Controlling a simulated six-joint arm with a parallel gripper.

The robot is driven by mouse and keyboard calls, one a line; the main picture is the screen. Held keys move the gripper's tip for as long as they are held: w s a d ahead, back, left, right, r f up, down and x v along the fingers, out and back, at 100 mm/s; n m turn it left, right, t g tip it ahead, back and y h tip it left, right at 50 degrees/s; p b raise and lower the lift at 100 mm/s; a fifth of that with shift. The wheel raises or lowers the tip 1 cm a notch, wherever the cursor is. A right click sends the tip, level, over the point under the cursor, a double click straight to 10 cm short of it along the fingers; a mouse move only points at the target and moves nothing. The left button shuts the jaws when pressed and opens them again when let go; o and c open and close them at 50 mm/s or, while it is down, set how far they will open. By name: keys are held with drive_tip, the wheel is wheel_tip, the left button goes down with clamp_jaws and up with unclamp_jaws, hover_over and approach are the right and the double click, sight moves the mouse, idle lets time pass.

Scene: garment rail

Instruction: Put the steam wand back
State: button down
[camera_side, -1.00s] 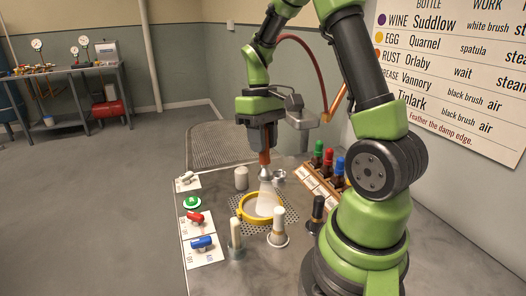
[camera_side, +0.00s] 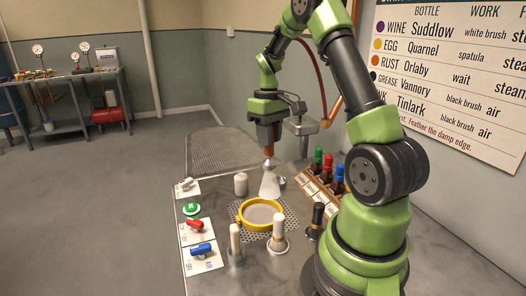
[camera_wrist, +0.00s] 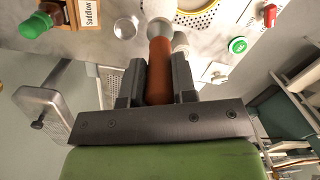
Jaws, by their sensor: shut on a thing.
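The steam wand has a rust-brown handle (camera_side: 268,150), which also shows in the wrist view (camera_wrist: 160,70). My gripper (camera_side: 267,135) is shut around the handle, with one finger on each side in the wrist view (camera_wrist: 158,85). The handle hides part of the tip in the wrist view. A dark red hose (camera_side: 322,80) hangs by the wall. I cannot make out the wand's holder for certain.
A grey metal fixture (camera_side: 302,127) stands close right of my gripper. A bottle rack (camera_side: 318,190) is to the right. Brushes in pots (camera_side: 278,236) stand in front, a grey-white cylinder (camera_side: 240,184) behind. Red (camera_side: 195,225) and blue (camera_side: 201,249) valves line the left edge.

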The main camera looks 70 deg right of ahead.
drive_tip(key=d+f, duration=0.6)
drive_tip(key=d, duration=0.1)
drive_tip(key=shift+s+f+t+h, duration=0.2)
drive_tip(key=shift+f+t+h, duration=0.1)
drive_tip(key=shift+h, duration=0.1)
drive_tip(key=shift+f, duration=0.6)
idle(1.6)
drive_tip(key=shift+f, duration=0.45)
drive_tip(key=shift+f, duration=0.2)
idle(0.5)
drive_tip(key=c, duration=0.5)
unclamp_jaws()
